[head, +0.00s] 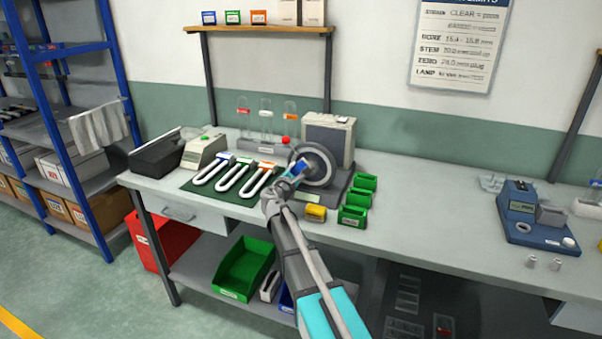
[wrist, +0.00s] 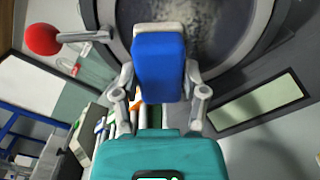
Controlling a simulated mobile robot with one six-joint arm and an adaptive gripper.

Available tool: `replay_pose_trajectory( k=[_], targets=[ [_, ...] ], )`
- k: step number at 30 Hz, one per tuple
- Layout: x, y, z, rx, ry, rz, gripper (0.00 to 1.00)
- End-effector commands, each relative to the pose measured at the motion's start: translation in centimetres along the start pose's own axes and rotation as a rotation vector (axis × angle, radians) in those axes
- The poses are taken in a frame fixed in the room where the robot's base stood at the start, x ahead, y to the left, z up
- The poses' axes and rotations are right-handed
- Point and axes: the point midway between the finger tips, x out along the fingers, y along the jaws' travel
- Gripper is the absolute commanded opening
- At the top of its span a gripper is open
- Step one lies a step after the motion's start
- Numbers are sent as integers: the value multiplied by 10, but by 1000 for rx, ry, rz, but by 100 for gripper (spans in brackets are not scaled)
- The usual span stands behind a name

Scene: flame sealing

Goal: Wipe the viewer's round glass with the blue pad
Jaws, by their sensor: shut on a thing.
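The viewer (head: 327,140) is a grey machine on the bench with a round glass (head: 318,160) in a thick grey ring. In the wrist view the glass (wrist: 207,32) fills the top and looks dark grey and smudged. My gripper (head: 290,178) is in front of the viewer and shut on the blue pad (wrist: 158,68), with one finger on each side. The pad also shows in the head view (head: 298,170). In the wrist view the pad overlaps the lower part of the ring and glass. I cannot tell whether it touches them.
Several U-shaped tubes (head: 235,176) lie on a dark green mat left of the viewer. A red ball knob (wrist: 42,39) sticks out at the viewer's left.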

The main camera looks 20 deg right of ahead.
Motion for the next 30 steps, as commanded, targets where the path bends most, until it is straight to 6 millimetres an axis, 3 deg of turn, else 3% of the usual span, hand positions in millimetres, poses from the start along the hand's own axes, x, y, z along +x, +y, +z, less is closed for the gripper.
replay_pose_trajectory(
  k=[30],
  targets=[
    [-2,6,8,0,-1,0,18]
  ],
)
